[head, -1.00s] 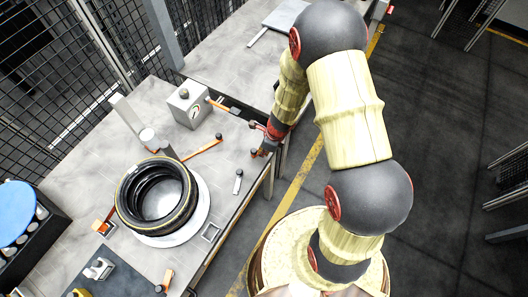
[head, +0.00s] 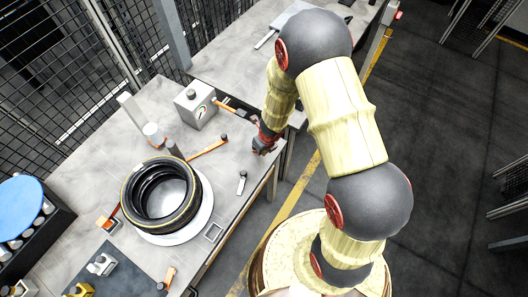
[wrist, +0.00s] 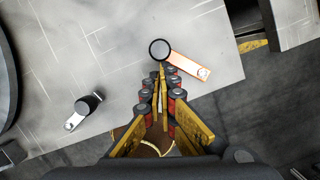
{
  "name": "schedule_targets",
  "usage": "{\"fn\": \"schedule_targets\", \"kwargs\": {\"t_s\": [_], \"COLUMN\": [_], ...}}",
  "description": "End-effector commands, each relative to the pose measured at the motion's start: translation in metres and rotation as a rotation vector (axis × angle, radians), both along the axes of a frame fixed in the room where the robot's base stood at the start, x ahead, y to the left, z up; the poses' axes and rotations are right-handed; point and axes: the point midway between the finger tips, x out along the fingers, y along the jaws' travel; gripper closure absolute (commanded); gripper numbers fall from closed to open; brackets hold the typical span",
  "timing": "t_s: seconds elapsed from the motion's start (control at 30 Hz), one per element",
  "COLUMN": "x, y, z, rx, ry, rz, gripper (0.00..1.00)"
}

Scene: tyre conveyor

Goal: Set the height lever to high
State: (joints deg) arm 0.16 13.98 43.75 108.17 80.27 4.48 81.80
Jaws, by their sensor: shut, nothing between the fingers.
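In the wrist view an orange lever with a round dark knob (wrist: 185,64) lies flat on the grey table, its knob just beyond my fingertips. My gripper (wrist: 160,70) is shut and empty; I cannot tell whether it touches the knob. In the head view my gripper (head: 263,144) hangs over the table's right edge. That view shows an orange lever (head: 206,148) beside the tyre and an orange bar (head: 224,104) by a grey dial box (head: 195,104). No label tells me which is the height lever.
A black tyre (head: 135,190) lies on a round white plate at the table's middle. A small grey lever (head: 242,182), also in the wrist view (wrist: 83,110), stands near the front edge. A second table (head: 222,66) adjoins behind. Mesh fencing stands at the left.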

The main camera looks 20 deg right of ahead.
Motion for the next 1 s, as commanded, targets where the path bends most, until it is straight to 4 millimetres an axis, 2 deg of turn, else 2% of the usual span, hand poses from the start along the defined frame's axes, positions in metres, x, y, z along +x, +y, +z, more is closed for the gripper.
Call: {"fn": "schedule_targets", "kwargs": {"t_s": [0.5, 1.0], "x": [0.024, 0.030], "y": [0.006, 0.006], "z": [0.001, 0.000], "rx": [0.000, 0.000], "ry": [-0.001, -0.001], "rz": [-0.383, -0.487], "gripper": [1.00, 1.00]}}
